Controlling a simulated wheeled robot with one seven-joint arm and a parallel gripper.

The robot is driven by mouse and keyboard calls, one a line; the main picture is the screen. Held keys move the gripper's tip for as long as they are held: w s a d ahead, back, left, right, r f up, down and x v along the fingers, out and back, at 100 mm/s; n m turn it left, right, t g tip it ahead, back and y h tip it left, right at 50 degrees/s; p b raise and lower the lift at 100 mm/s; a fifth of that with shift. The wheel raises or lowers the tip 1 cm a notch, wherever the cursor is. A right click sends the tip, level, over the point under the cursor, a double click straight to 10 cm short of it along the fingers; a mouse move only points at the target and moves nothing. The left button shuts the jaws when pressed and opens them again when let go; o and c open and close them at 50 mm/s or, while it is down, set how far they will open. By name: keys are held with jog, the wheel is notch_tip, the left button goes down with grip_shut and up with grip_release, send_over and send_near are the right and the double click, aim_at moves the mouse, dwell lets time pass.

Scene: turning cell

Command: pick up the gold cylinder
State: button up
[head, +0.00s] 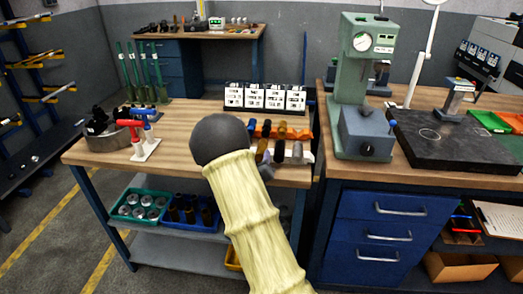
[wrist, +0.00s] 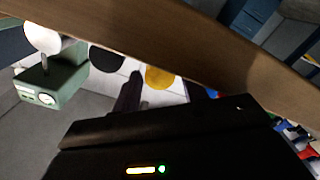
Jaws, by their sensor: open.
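The gold cylinder (head: 262,147) stands near the front edge of the wooden bench, in a row with a dark cylinder (head: 279,151) and a grey one (head: 297,153). In the wrist view, the gold cylinder shows as a round gold end (wrist: 160,76), with a black end (wrist: 107,58) and a white end (wrist: 42,37) to its left. My gripper (wrist: 132,92) is open, with one dark finger showing between the black and gold ends. The other finger is not clear. In the head view my arm hides most of the gripper. No contact with the gold cylinder can be made out.
A green press (head: 355,85) stands to the right on the neighbouring bench. Behind the row are orange holders (head: 290,132) and white labelled boxes (head: 265,97). A red-handled tool stand (head: 144,140) is at the left. Open bench lies between it and my arm.

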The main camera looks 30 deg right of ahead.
dwell(0.3)
grip_shut()
jog(key=shift+r, duration=0.1)
notch_tip(320, 180, up, 10)
jog(key=p, duration=0.1)
dwell(0.3)
dwell(0.5)
